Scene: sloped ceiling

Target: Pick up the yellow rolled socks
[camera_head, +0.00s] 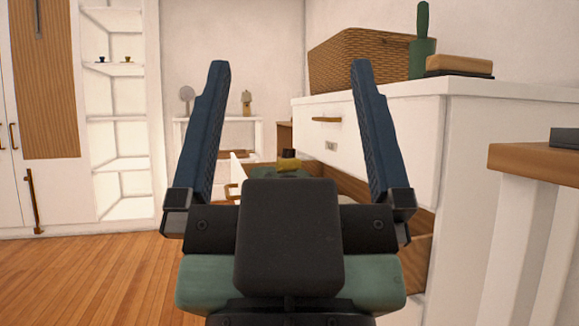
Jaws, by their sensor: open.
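The yellow rolled socks (289,164) show as a small yellow shape in the open drawer (350,183) of the white dresser, beyond my gripper. A small dark object (288,153) is right behind them. My gripper (290,80) is in the foreground, with its two blue fingers spread wide and nothing between them. In the picture the socks appear between the fingers, lower than the tips and farther away. My gripper's body hides much of the drawer's inside.
The white dresser (470,140) stands close on the right, carrying a wicker basket (360,58), a green item (422,50) and a stacked brush or box (459,64). A wooden-topped table (535,160) is at far right. Wooden floor (90,270) is clear at left.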

